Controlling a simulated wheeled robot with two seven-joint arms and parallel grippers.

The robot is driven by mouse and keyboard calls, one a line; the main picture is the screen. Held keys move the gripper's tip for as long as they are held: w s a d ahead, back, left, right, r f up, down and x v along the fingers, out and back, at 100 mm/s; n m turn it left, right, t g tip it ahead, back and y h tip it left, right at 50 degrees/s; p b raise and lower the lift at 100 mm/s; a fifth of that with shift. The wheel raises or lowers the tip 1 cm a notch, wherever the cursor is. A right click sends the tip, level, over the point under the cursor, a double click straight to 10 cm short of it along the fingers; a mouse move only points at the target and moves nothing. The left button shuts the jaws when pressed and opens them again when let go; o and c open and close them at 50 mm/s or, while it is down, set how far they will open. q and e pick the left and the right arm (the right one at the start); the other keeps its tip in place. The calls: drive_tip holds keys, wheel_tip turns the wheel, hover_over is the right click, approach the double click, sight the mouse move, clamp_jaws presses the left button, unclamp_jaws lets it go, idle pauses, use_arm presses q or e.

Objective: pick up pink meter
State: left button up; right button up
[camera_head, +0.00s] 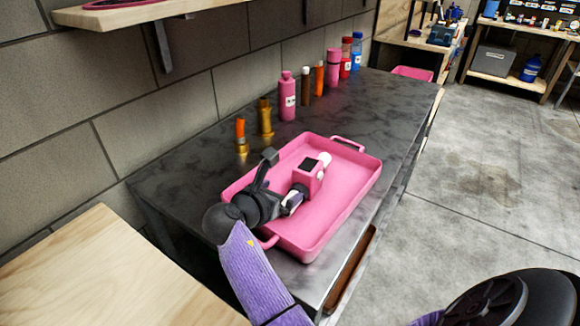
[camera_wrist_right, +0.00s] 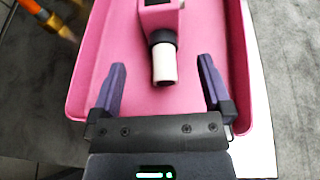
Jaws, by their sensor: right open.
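The pink meter (camera_head: 308,174) lies in the pink tray (camera_head: 338,205), towards its back left part. It has a dark face and white ends. In the wrist view, the meter's pink body (camera_wrist_right: 160,14) is at the top, with a dark collar and a white end pointing towards my gripper. My right gripper (camera_head: 294,199) is over the tray, just beside the meter. In the wrist view, the right gripper (camera_wrist_right: 162,66) is open, with one purple finger on each side of the white end and gaps between. My left gripper is not in view.
The tray stands on a dark table (camera_head: 182,187) against a block wall. A pink bottle (camera_head: 287,98), brass fittings (camera_head: 265,118) and several other bottles line the back. A wooden surface (camera_head: 105,275) is at lower left.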

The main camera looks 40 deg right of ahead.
sight(301, 178)
drive_tip(key=b+x, duration=0.2)
drive_tip(key=x, duration=0.2)
drive_tip(key=b+x, duration=0.3)
drive_tip(key=x, duration=0.2)
drive_tip(key=shift+f+b, duration=0.3)
drive_tip(key=shift+w+d, duration=0.2)
drive_tip(key=shift+d, duration=0.15)
drive_tip(key=shift+r, duration=0.15)
drive_tip(key=shift+c, duration=0.4)
drive_tip(key=c, duration=1.2)
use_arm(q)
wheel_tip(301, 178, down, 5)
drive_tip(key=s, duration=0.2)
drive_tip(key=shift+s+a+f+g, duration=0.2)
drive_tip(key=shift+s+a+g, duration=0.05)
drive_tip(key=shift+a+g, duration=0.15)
